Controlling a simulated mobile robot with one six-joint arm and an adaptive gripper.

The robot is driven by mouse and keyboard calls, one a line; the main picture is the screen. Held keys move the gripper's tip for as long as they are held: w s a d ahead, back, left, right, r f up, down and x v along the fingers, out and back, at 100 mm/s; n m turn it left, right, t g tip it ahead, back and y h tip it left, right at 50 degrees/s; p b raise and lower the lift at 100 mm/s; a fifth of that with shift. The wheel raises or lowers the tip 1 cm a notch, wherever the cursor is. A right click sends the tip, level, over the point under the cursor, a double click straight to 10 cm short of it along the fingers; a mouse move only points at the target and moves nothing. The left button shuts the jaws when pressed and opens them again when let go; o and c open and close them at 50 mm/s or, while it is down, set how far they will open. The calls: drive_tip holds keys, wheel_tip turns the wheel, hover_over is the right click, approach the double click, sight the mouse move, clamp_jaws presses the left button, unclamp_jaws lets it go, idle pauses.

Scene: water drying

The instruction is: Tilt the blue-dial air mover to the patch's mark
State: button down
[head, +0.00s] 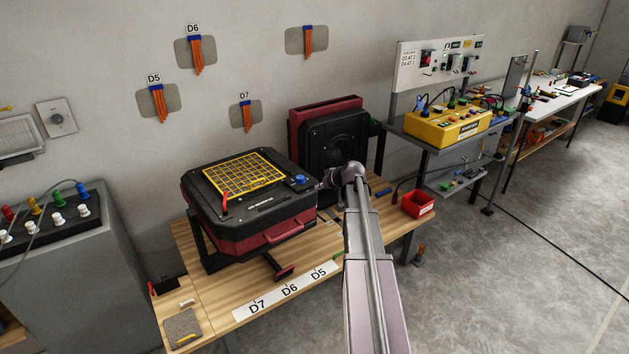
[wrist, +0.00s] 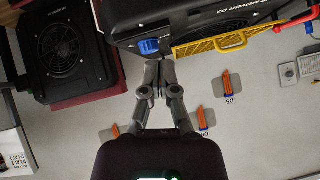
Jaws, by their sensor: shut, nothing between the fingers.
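The blue-dial air mover (head: 262,222) is a black and red box with a yellow grille (head: 235,174) on top, standing on a wooden bench. Its blue dial (head: 300,179) is at the top right corner and also shows in the wrist view (wrist: 149,46). A red lever (head: 225,202) stands on its near left top. A red-tipped pointer (head: 285,273) sticks out in front, near the strip marked D7, D6, D5 (head: 262,301). My gripper (wrist: 160,92) is shut and empty, close beside the dial corner; contact cannot be told. Wall patches are labelled D5 (head: 172,101), D6 (head: 181,55) and D7 (head: 237,114).
A second air mover (head: 331,148) stands upright behind my gripper. An unlabelled patch (head: 295,42) hangs above it. A red bin (head: 418,205) sits at the bench's right end. A grey cabinet (head: 80,275) stands at left.

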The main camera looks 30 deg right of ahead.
drive_tip(key=shift+n+h, duration=0.7)
drive_tip(key=shift+n, duration=0.1)
drive_tip(key=d+r+p, duration=0.1)
drive_tip(key=r, duration=0.1)
drive_tip(key=d+r+p, duration=0.1)
drive_tip(key=p, duration=0.1)
drive_tip(key=shift+s+d+r, duration=0.2)
drive_tip(key=shift+r, duration=0.15)
drive_tip(key=shift+w+f, duration=0.1)
drive_tip(key=shift+f, duration=0.05)
drive_tip(key=b, duration=0.7)
hover_over(312, 193)
drive_tip(key=s, duration=0.2)
wheel_tip(312, 193, down, 7)
drive_tip(key=shift+f+b, duration=1.75)
drive_tip(key=shift+b, duration=0.25)
drive_tip(key=shift+s+f+b, duration=0.15)
drive_tip(key=shift+f+b, duration=0.15)
drive_tip(key=shift+b, duration=0.15)
